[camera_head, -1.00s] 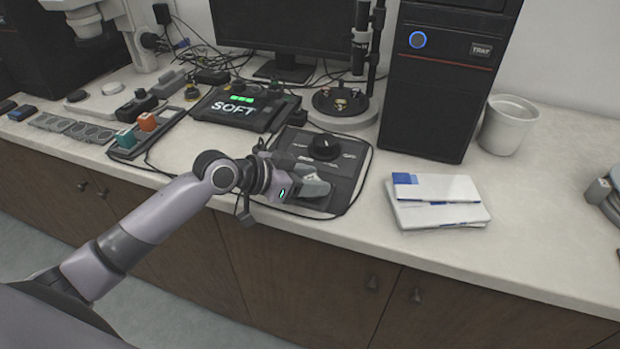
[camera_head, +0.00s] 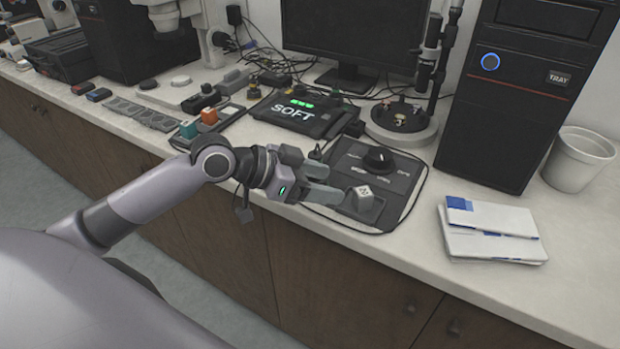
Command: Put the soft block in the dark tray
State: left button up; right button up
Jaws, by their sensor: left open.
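A small grey block (camera_head: 363,199) with dark marks on its top face sits in a recess at the front of a black dial panel (camera_head: 398,193). I cannot tell by look whether it is soft. A shallow dark tray (camera_head: 232,116) lies farther left on the counter, with a teal block (camera_head: 188,130) and an orange block (camera_head: 208,116) in it. My left gripper (camera_head: 330,182) is open and empty, its fingers pointing right over the panel's left part, just left of the grey block and apart from it. My right gripper is out of view.
A device (camera_head: 296,112) reading "SOFT" stands behind my left gripper, near cables and the monitor (camera_head: 350,35). A black computer tower (camera_head: 520,100), a white cup (camera_head: 578,160) and white-blue packets (camera_head: 490,228) stand to the right. The counter (camera_head: 430,255) is clear in front of the packets.

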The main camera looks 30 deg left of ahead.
pick_arm(q)
jog(key=shift+v, duration=1.3)
jog(key=s+d+f+n+g+y, duration=0.2)
jog(key=s+d+f+y, duration=0.15)
jog(key=s+f, duration=0.85)
jog(key=s+a+f+n+g+y, duration=0.2)
jog(key=s+f, duration=0.1)
jog(key=s, duration=0.3)
jog(key=s+a+f+n+g+y, duration=0.1)
jog(key=s+a+f+n+y, duration=0.15)
jog(key=s, duration=0.25)
jog(key=w+d+f+t+h+p, duration=0.1)
jog(key=w+d+f+t+p, duration=0.1)
jog(key=w+d+f+t, duration=0.2)
jog(key=shift+w+f+t+h, duration=0.4)
jog(key=shift+w+f+t, duration=0.55)
jog(key=shift+f+t, duration=0.45)
